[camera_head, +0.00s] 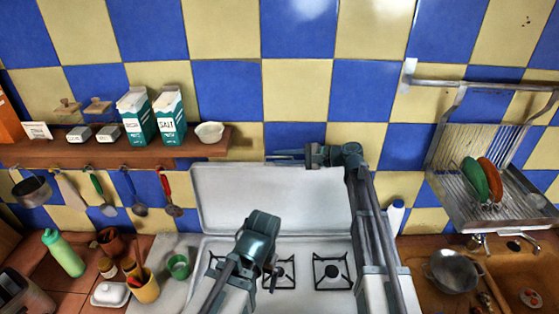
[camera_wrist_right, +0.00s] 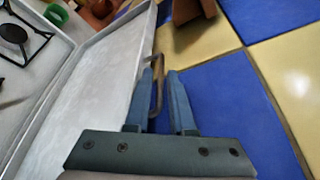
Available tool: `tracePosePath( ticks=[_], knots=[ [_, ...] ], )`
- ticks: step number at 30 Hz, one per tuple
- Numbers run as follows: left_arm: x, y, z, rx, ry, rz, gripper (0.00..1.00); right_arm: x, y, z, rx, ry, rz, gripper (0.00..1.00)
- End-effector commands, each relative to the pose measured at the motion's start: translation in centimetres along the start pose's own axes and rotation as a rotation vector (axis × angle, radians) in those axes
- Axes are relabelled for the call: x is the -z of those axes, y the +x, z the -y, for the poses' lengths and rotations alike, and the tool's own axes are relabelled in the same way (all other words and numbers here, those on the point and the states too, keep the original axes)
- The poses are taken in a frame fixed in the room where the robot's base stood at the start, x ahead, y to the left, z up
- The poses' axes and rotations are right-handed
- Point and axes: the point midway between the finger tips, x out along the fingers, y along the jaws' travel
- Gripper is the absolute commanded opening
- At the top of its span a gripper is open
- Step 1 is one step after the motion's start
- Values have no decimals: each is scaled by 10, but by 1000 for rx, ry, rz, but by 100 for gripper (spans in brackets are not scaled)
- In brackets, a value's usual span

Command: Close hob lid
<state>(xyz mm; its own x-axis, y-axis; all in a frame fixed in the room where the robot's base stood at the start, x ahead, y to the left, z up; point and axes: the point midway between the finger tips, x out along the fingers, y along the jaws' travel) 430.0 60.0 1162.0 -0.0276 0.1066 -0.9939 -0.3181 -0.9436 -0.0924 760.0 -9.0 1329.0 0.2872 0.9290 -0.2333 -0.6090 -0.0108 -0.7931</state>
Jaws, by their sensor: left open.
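The hob lid (camera_head: 245,200) is a pale panel standing raised at the back of the hob (camera_head: 300,245), near the tiled wall. It also fills the left part of the right wrist view (camera_wrist_right: 90,90). My right gripper (camera_head: 280,157) is at the lid's top edge, fingers pointing left. In the right wrist view its two fingers (camera_wrist_right: 165,85) are apart, beside the lid's edge on the wall side; contact with the lid cannot be told. My left gripper (camera_head: 270,274) is open above the hob, in front of the lid, and hides part of the burners.
A wooden shelf (camera_head: 190,146) with cartons and a white bowl (camera_head: 209,132) is left of the lid, utensils hanging below. A green cup (camera_head: 179,266) stands left of the hob. A dish rack (camera_head: 470,205) and sink (camera_head: 515,275) are at right.

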Motion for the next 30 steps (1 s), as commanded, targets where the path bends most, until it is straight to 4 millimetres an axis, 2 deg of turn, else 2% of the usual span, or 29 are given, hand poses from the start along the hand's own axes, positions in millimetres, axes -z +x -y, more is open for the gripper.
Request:
tracePosePath(
  ticks=[4,14,18,30],
  knots=[
    [0,2,0,0,0,0,91,0,10,0,-1,0,1,22],
    [0,2,0,0,0,0,91,0,11,0,0,0,0,22],
    [0,2,0,0,0,0,91,0,11,0,0,0,0,0],
    [0,2,0,0,0,0,91,0,11,0,0,0,0,0]
  ],
)
